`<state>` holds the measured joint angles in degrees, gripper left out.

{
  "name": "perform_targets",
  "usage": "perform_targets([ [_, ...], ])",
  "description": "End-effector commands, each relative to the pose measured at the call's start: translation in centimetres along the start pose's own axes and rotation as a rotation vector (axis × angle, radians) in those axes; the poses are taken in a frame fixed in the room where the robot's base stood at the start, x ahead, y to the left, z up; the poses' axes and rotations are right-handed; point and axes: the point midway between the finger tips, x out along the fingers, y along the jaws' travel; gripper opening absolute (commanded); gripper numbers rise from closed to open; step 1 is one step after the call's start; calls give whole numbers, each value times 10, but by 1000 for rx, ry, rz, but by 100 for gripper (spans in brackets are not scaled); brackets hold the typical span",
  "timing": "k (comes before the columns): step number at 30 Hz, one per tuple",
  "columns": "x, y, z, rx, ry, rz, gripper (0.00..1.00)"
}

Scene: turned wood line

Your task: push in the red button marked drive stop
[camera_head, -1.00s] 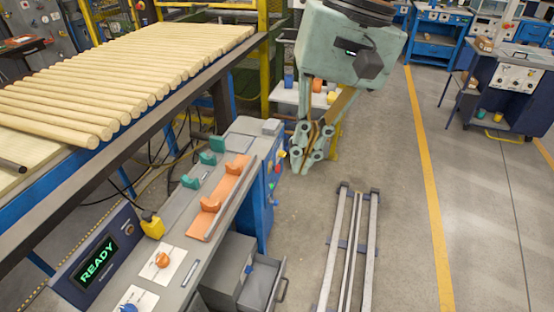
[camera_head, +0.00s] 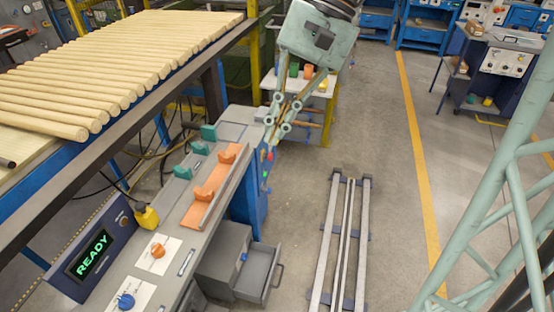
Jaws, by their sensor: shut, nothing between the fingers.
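A small red button (camera_head: 271,155) shows on the side panel of the blue cabinet (camera_head: 250,212) at the end of the grey bench. Its label is too small to read. My gripper (camera_head: 271,143) hangs down at the panel with its fingers together and nothing between them. The fingertips appear just above the red button in the picture; I cannot tell whether they touch it. A small green button (camera_head: 265,173) sits below the red one. The panel's upper part is hidden behind the fingers.
The grey bench (camera_head: 172,255) carries orange and teal cradles and a READY display (camera_head: 91,254). Metal floor rails (camera_head: 343,240) lie to the right. A white table (camera_head: 300,84) stands behind my gripper.

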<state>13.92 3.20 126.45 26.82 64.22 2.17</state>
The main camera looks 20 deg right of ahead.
Motion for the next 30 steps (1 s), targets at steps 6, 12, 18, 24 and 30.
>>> perform_targets([
  [6,6,-6,-21,56,-44,-36,0],
  [12,11,-10,-41,106,-81,-71,0],
  [18,17,-14,-61,154,-118,-106,0],
  [24,23,-17,-82,203,-153,-142,0],
  [30,30,-19,-103,252,-189,-178,0],
])
